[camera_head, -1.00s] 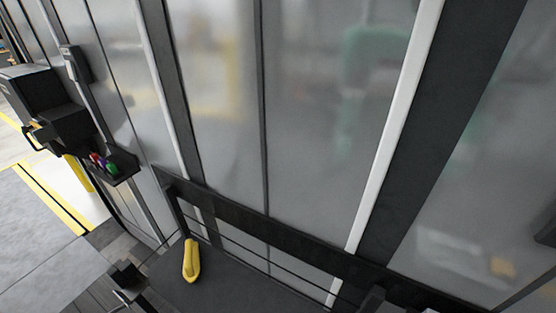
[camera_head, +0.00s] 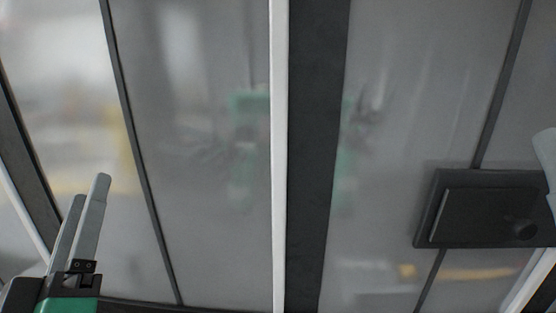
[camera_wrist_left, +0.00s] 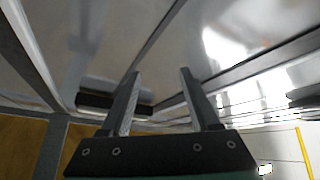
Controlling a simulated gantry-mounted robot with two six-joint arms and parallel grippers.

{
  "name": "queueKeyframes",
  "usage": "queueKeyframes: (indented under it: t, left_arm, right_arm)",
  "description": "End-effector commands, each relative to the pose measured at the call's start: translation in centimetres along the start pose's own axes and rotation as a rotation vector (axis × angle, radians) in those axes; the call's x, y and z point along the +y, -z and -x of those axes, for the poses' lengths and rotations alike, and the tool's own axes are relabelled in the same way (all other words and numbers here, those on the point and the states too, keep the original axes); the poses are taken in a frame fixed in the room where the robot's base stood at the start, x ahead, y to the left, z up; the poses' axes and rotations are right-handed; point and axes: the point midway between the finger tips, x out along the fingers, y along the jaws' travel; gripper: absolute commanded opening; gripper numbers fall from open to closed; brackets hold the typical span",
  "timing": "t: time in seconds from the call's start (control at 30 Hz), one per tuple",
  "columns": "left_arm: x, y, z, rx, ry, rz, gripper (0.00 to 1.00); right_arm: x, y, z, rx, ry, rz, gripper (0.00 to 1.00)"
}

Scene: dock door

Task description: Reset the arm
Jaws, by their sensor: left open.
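My left gripper (camera_head: 89,189) is at the lower left in the head view, pointing up, with its grey fingers in front of the glossy panelled door (camera_head: 200,150). In the left wrist view the left gripper (camera_wrist_left: 160,73) has its two fingers apart with nothing between them. The fingers point toward grey panels and a dark bar there.
A dark rectangular box (camera_head: 465,215) with a round knob is on the door at the right. A white vertical strip (camera_head: 279,150) and a wide dark post run down the middle. Green and yellow shapes show as blurred reflections in the panels.

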Motion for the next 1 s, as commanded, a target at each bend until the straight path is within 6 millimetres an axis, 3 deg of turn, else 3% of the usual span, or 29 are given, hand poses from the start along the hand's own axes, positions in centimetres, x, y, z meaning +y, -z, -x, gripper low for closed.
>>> queueKeyframes:
  t: [0.03, 0.13, 0.2, 0.27, 0.3, 0.33, 0.8, 1.0]
  left_arm:
    - [2.9, 2.8, -0.1, 0.044, -0.084, -0.016, 0.62]
    - [8.5, 7.0, 1.3, 0.122, -0.266, -0.118, 0.62]
    - [10.9, 7.4, 2.8, 0.147, -0.369, -0.252, 0.62]
    - [11.8, 7.0, 3.3, 0.167, -0.408, -0.393, 0.62]
    - [12.5, 8.0, 2.5, 0.187, -0.397, -0.480, 0.62]
    - [14.0, 9.7, 1.2, 0.185, -0.397, -0.469, 0.62]
    - [26.2, 23.7, -9.7, 0.178, -0.393, -0.466, 0.62]
    - [29.1, 27.1, -12.3, 0.177, -0.392, -0.466, 0.62]
  right_arm:
    - [0.0, 0.0, 0.0, 0.000, 0.000, 0.000, 0.67]
    - [0.0, 0.0, 0.0, 0.000, 0.000, 0.000, 0.67]
    - [0.0, 0.0, 0.0, 0.000, 0.000, 0.000, 0.67]
    - [0.0, 0.0, 0.0, 0.000, 0.000, 0.000, 0.67]
    - [0.0, 0.8, -1.0, -0.002, 0.000, 0.000, 0.67]
    - [0.0, 2.6, -2.9, -0.004, 0.000, 0.000, 0.67]
    - [0.1, 17.4, -18.9, 0.001, 0.000, 0.000, 0.67]
    - [0.1, 21.0, -22.7, 0.000, 0.000, 0.000, 0.67]
